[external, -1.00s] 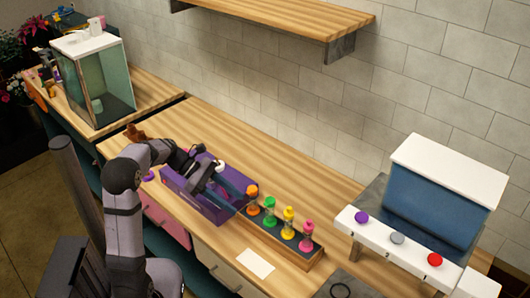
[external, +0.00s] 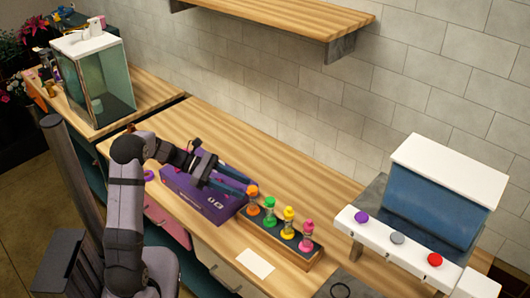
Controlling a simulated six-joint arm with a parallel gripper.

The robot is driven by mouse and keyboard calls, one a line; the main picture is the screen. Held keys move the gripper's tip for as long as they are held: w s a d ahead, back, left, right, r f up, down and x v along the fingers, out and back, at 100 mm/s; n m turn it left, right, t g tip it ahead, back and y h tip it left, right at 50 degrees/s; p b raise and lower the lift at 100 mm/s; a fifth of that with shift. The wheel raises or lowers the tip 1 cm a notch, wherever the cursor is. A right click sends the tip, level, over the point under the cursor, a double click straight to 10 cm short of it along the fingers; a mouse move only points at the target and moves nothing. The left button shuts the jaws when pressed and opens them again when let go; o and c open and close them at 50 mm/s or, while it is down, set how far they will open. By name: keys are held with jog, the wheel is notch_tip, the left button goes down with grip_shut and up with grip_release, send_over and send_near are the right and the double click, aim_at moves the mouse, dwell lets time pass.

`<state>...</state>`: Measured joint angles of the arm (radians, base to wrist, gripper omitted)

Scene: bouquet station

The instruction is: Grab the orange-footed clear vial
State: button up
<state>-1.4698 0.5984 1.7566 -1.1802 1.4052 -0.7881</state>
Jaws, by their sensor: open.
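The orange-footed clear vial (external: 253,192) stands upright at the left end of a wooden rack (external: 275,240). Its orange top shows, and its clear body is small and hard to make out. My gripper (external: 245,187) is open and empty, with its blue fingers pointing right at the vial's upper part. The fingertips are right beside the vial; I cannot tell if it lies between them. Green (external: 269,212), yellow (external: 288,222) and pink (external: 306,235) vials stand in the same rack, to the right.
A purple box (external: 205,200) lies under my gripper, left of the rack. A white card (external: 255,263) lies in front of the rack. A station with purple, grey and red buttons (external: 400,240) stands at the right. The counter behind the rack is clear.

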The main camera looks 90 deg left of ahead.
aim_at(253, 193)
jog(key=shift+f+p+x, duration=0.15)
jog(key=shift+p+x, duration=0.5)
jog(key=shift+x, duration=0.7)
jog(key=shift+f+p+x, duration=0.15)
jog(key=shift+p+x, duration=0.45)
jog(key=shift+x, duration=0.8)
jog(key=shift+s, duration=0.1)
grip_shut()
